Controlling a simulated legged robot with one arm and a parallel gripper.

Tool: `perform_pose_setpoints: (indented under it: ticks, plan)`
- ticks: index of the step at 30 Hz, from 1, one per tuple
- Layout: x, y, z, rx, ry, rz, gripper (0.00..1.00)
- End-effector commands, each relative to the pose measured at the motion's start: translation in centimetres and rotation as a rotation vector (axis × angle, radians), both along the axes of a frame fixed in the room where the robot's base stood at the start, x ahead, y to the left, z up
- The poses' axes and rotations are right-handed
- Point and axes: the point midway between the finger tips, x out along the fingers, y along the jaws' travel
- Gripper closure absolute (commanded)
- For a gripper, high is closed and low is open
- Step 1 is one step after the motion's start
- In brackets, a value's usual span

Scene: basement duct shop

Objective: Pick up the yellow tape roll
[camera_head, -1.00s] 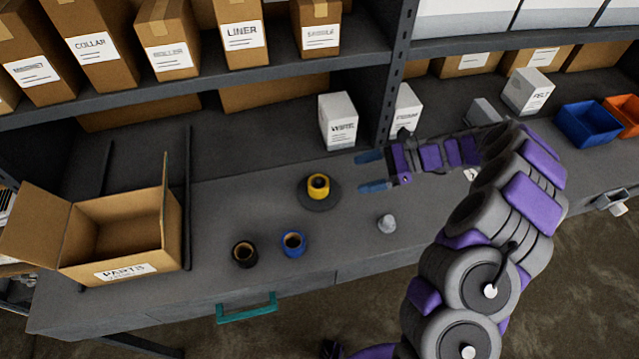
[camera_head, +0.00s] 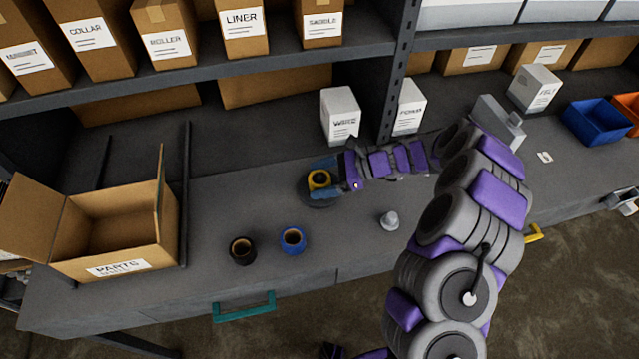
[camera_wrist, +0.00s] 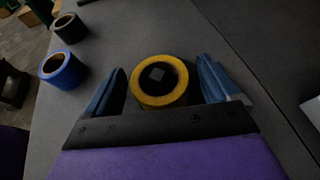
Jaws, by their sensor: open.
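My gripper (camera_head: 325,178) has come in from the right, with one finger on either side of the roll. My gripper (camera_wrist: 165,88) is open in the wrist view, with a visible gap between the roll and each finger. Part of the roll's near side is hidden by the palm edge in the wrist view.
A black roll (camera_head: 242,250) and a blue roll (camera_head: 293,240) stand to the left, nearer the bench front. A grey cone-like piece (camera_head: 389,220) stands below my wrist. White boxes (camera_head: 340,115) stand behind. An open carton (camera_head: 118,235) is at the left.

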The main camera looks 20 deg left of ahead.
Motion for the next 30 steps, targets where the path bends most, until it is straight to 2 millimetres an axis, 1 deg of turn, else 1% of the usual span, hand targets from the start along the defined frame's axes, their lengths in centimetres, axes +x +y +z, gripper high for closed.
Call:
perform_pose_setpoints:
  ticks: [1,4,7,12,27,30]
  plan:
    - [-0.3,0.8,-0.5,0.000,0.000,0.003,0.11]
    - [-0.6,1.8,-0.9,-0.001,-0.001,0.001,0.11]
    - [-0.7,2.1,-1.0,0.000,-0.001,0.000,0.11]
    - [-0.7,2.0,-0.9,0.001,0.000,0.000,0.12]
    - [-0.7,2.0,-0.9,0.001,0.000,0.000,0.60]
    - [-0.7,2.1,-0.9,0.001,0.000,0.000,0.68]
